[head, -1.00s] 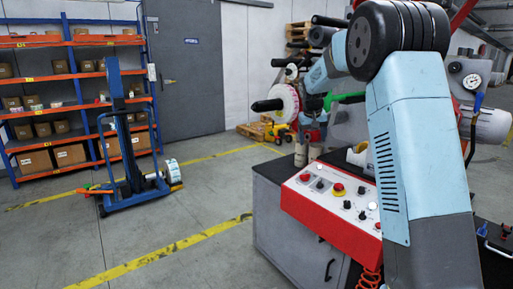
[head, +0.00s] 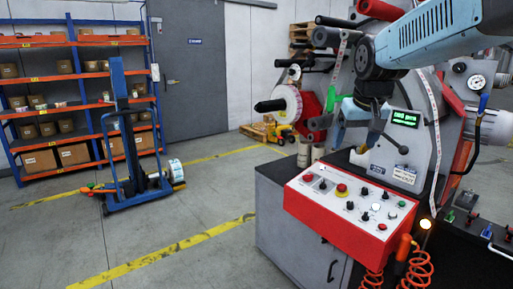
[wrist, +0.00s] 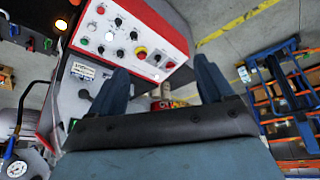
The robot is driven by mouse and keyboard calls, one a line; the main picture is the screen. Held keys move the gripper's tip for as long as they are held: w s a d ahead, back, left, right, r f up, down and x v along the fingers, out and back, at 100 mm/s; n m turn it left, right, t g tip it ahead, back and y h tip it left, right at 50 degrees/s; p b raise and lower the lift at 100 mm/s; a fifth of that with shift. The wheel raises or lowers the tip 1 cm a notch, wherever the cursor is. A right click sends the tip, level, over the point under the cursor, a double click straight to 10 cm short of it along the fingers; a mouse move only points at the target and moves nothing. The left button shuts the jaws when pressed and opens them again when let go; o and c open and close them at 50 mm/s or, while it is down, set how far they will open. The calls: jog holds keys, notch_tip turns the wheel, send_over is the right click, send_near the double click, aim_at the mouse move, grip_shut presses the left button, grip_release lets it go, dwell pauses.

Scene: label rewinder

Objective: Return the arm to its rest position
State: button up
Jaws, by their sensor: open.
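My gripper (head: 383,147) hangs at the end of my blue-grey arm (head: 432,32), above the back of the red-and-white control panel (head: 350,203). It also shows in the wrist view (wrist: 162,76), where its two dark fingers stand apart with nothing held between them. The control panel also shows in the wrist view (wrist: 138,40), beyond and to the left of the fingers. My arm reaches in from the upper right in the head view and covers part of the rewinder behind it.
The label rewinder (head: 425,120) has a lit green display (head: 405,118) and a white label roll (head: 288,103) on its left. Coiled orange hoses (head: 416,268) hang at the front. A blue lifter (head: 130,170) and orange shelves (head: 70,95) stand left, with open floor between.

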jog(key=s+f, duration=0.2)
jog(key=s, duration=0.7)
jog(key=s+f, duration=0.3)
jog(key=s, duration=0.6)
jog(key=shift+a+f+t, duration=0.3)
jog(key=shift+a+t, duration=0.05)
jog(key=shift+t, duration=0.05)
dwell(0.5)
